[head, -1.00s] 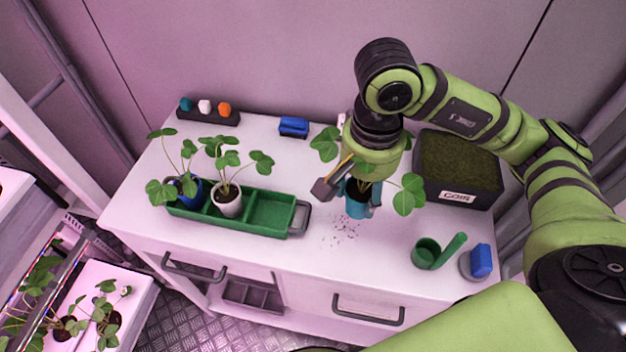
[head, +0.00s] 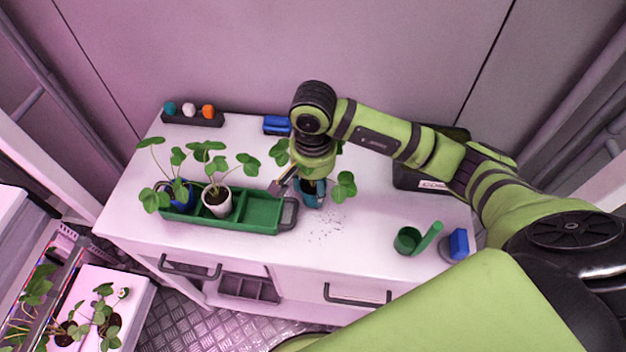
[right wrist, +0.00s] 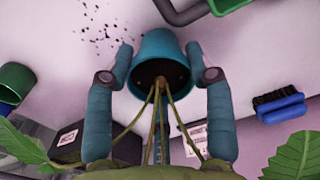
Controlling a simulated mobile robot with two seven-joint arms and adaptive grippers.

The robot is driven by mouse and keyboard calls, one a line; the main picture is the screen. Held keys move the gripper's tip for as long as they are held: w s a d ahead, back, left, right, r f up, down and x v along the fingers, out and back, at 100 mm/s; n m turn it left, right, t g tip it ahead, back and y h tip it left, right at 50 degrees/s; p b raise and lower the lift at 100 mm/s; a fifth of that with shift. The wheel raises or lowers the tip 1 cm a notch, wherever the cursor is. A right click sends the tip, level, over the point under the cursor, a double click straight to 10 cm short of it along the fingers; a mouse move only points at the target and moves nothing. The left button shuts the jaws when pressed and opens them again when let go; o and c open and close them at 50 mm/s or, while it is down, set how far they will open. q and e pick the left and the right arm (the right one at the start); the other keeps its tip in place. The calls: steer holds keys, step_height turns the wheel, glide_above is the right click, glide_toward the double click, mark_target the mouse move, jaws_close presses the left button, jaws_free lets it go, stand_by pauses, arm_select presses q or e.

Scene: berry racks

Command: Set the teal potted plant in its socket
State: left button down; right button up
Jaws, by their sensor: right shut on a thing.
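The teal potted plant (head: 311,193) is held over the bench, just right of the green tray (head: 262,226); its teal pot (right wrist: 159,48) shows in the right wrist view. My right gripper (head: 310,190) is shut on this pot, with a finger on each side (right wrist: 158,72). The tray holds a blue pot (head: 180,192) at its left end and a white pot (head: 217,203) beside it. The right part of the tray is empty. Whether the teal pot touches the bench is hard to tell. My left gripper is not in view.
The tray's grey handle (head: 289,213) is close to the held pot. A dark rack with teal, white and orange knobs (head: 192,117) and a blue brush (head: 277,125) stand behind. Loose soil (head: 325,225) is scattered in front.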

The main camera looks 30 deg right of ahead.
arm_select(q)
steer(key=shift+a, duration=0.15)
arm_select(e)
steer(key=shift+f+b, duration=0.25)
steer(key=shift+b, duration=0.1)
steer(key=o, duration=1.2)
steer(key=shift+r, duration=0.1)
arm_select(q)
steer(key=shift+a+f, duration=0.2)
